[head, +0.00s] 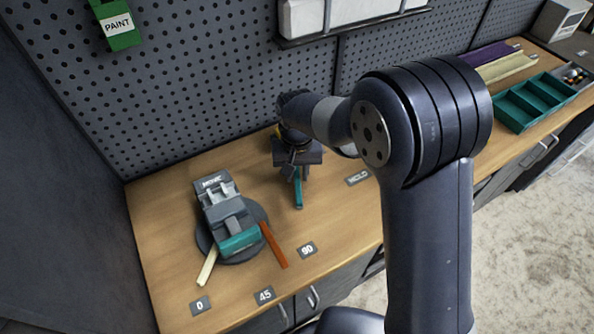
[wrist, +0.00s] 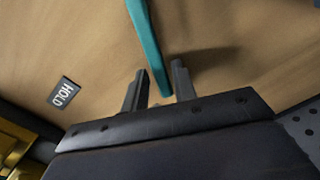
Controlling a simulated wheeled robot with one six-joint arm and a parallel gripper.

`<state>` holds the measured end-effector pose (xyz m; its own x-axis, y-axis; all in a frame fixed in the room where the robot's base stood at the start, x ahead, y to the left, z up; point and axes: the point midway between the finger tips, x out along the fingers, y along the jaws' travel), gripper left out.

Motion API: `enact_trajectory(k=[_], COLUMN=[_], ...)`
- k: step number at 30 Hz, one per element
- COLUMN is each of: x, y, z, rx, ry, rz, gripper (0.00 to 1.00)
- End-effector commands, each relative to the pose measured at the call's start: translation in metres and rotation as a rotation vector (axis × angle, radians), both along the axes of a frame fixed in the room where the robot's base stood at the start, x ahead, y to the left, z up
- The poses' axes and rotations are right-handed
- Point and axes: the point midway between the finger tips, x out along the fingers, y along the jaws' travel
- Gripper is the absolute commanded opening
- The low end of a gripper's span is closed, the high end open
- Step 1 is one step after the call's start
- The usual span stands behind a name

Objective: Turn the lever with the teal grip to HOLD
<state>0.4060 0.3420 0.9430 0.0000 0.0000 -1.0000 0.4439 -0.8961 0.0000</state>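The teal grip (head: 298,192) shows as a narrow bar over the bench, just below my gripper (head: 297,173) in the head view. In the wrist view the teal grip (wrist: 150,48) comes in from the top edge, and its near end lies between the two fingers of my gripper (wrist: 160,85). The fingers are open, with a gap visible on each side of the bar. The lever's pivot is hidden.
Left of my gripper stands a grey vise (head: 222,207) with a teal front part on a round base. A cream bar (head: 207,266) and an orange bar (head: 273,245) lie beside it, near plates 0, 45 and 90. A pegboard (head: 170,70) rises behind. A teal tray (head: 535,100) sits far right.

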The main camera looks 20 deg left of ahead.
Motion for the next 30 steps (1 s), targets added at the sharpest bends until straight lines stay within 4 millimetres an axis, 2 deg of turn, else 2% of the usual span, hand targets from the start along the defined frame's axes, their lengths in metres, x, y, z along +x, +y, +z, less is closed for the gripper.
enact_trajectory(k=[2, 9, 23, 30], x=[0.0, 0.0, 0.0002, 0.0023], y=[0.0, 0.0, -0.0002, -0.0046], z=[0.0002, 0.0003, 0.0004, -0.0002], rx=[0.0, 0.0, 0.0, 0.0], ry=[0.0, 0.0, 0.0, 0.0], rz=[0.0, 0.0, -0.004, -0.068], gripper=[0.2, 0.0, 0.0, 0.0])
